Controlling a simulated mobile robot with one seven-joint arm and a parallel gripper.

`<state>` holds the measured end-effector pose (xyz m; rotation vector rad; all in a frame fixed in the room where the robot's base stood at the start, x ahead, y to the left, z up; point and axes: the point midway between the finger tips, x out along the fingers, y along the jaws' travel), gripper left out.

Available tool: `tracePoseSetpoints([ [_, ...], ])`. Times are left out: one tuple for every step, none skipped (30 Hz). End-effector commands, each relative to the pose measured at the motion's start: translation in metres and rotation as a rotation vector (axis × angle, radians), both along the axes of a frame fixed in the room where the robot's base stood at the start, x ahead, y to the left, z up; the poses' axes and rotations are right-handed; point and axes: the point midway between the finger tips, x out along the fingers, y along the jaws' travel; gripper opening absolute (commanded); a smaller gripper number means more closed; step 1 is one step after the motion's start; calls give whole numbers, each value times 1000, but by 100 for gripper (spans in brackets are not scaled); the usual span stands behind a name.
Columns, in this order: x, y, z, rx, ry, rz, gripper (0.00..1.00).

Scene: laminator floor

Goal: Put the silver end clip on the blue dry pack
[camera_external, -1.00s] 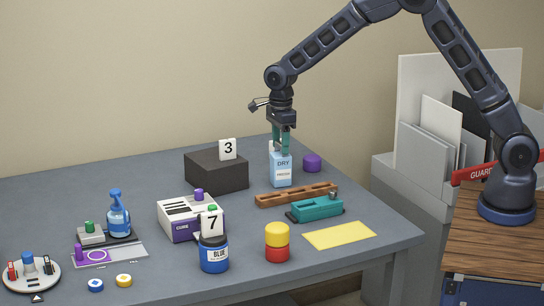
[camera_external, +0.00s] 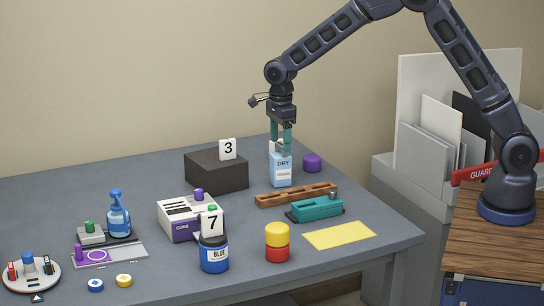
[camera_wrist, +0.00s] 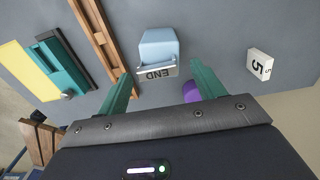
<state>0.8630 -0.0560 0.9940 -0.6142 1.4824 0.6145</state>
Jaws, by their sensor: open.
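The blue dry pack (camera_external: 281,170) stands upright at the back right of the table; its light blue top (camera_wrist: 159,45) shows in the wrist view. The silver end clip (camera_wrist: 156,72), marked END, sits along the pack's top edge, touching it as far as I can see. In the outside view the clip is too small to tell clearly. My gripper (camera_external: 282,148) points down just above the pack. In the wrist view my gripper (camera_wrist: 162,82) is open, with one green finger on each side of the clip and gaps between.
A brown wooden rail (camera_external: 297,194) and a teal stapler-like tool (camera_external: 317,210) lie in front of the pack. A purple cylinder (camera_external: 312,163) stands close at its right. A dark box (camera_external: 216,171) is at its left. A white card marked 5 (camera_wrist: 260,64) is nearby.

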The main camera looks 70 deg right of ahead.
Motion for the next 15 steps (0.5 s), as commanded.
tracePoseSetpoints([
  [1,0,10,0,-4,0,68],
  [1,0,15,0,-4,0,68],
  [1,0,23,0,-4,0,68],
  [1,0,29,1,-5,0,68],
  [1,0,35,1,-4,0,68],
  [1,0,43,1,-4,1,68],
  [0,0,49,1,-4,1,68],
  [0,0,54,1,-4,1,68],
  [1,0,62,0,-4,1,68],
  [1,0,68,0,-4,1,68],
  [0,0,73,1,-4,1,68],
  [0,0,79,0,-3,1,68],
  [0,0,83,0,-3,1,68],
  [0,0,86,0,-3,1,68],
  [0,0,91,0,-1,1,68],
])
